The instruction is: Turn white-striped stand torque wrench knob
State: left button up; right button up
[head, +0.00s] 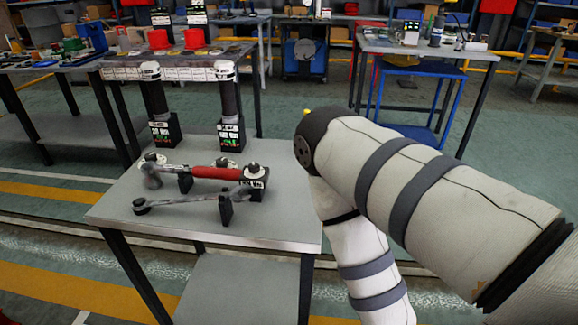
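A torque wrench with a red grip (215,173) lies across black holders on the near grey table (262,225). The black stand block (254,183) at its right end carries white markings, with a small pale knob (253,169) on top. Another pale knob (152,160) shows at the wrench's left end. I cannot tell which knob is the white-striped one. A second, grey wrench (185,201) lies in front on a black holder. My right arm is bent at the right of the head view, beside the table. Both grippers are out of view.
Two black upright posts on labelled bases (230,137) stand at the table's back. A longer bench (120,62) with red parts is behind. A blue-framed table (425,70) stands at the back right. The near table's front left is clear.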

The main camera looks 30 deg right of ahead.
aim_at(254, 168)
jog(key=z, duration=0.75)
jog(key=k, duration=0.05)
